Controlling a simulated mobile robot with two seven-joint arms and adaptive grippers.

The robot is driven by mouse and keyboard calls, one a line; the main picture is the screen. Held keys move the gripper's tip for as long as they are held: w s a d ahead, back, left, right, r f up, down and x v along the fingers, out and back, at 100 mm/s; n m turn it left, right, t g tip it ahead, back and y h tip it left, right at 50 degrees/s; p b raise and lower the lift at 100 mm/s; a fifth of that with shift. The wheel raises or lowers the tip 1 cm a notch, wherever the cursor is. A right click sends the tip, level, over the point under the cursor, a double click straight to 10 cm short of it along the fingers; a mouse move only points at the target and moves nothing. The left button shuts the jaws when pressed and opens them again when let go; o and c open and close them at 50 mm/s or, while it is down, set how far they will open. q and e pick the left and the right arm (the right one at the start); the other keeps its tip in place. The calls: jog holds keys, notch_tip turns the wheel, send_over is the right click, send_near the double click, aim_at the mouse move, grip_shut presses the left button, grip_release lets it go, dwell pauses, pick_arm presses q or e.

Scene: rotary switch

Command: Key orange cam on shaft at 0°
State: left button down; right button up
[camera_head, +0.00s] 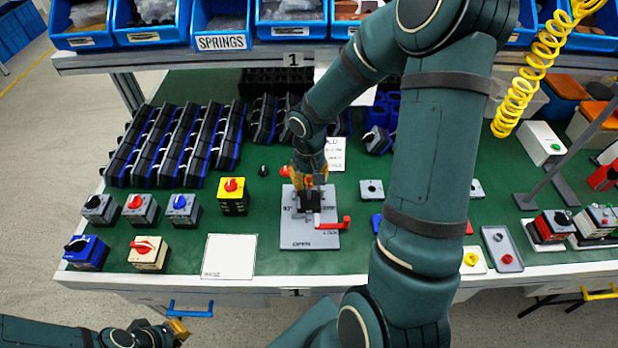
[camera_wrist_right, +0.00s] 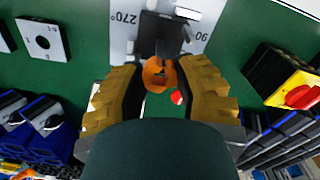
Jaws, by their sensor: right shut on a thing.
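My right gripper (camera_head: 309,176) points down over the grey fixture plate (camera_head: 296,236), with its fingers shut on the orange cam (camera_wrist_right: 160,76). In the right wrist view the cam is a small orange ring between the two yellow-brown fingertips, beside the black block (camera_wrist_right: 162,36) on the plate. The plate carries 90° and 270° marks. The shaft is hidden, so I cannot tell whether the cam touches it or how it is turned. A red lever (camera_head: 336,224) lies at the plate's right. My left gripper (camera_head: 178,330) is low at the left, away from the plate; its jaw opening is unclear.
A white sheet (camera_head: 229,257) lies left of the plate. Several coloured rotary switches, including a yellow one (camera_head: 233,196), stand further left. Blue bins (camera_head: 222,22) line the shelf above. A grey square plate (camera_head: 371,190) and my right arm are to the right.

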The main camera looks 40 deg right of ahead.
jog(key=shift+f+b, duration=0.75)
jog(key=shift+f, duration=0.15)
jog(key=o, duration=0.8)
jog(key=shift+r, duration=0.1)
notch_tip(320, 180, up, 12)
